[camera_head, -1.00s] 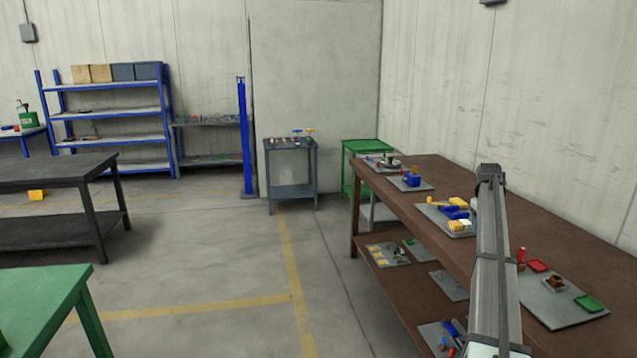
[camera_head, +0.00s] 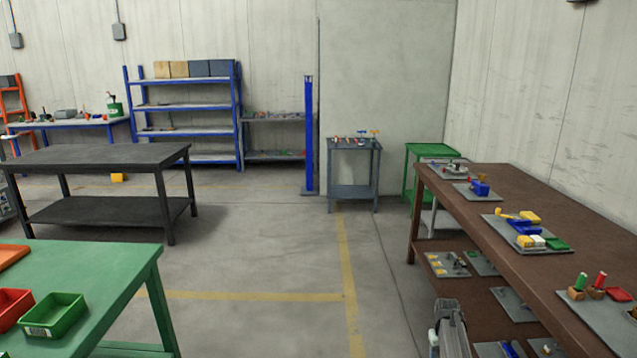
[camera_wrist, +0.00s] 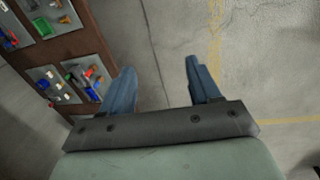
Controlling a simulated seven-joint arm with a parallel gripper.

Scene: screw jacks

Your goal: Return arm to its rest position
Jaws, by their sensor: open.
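My gripper (camera_wrist: 157,80) shows in the wrist view with its two blue-grey fingers spread apart and nothing between them. In the head view only a piece of my arm (camera_head: 450,328) shows at the bottom edge, beside the left side of the brown bench (camera_head: 500,276). I cannot make out the gripper's fingers in the head view.
The bench top holds grey plates with coloured parts, among them a red cylinder (camera_head: 601,280) and a green cylinder (camera_head: 581,282). A green table (camera_head: 110,275) with bins stands at the left. The floor (camera_head: 270,260) between the green table and the bench is clear.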

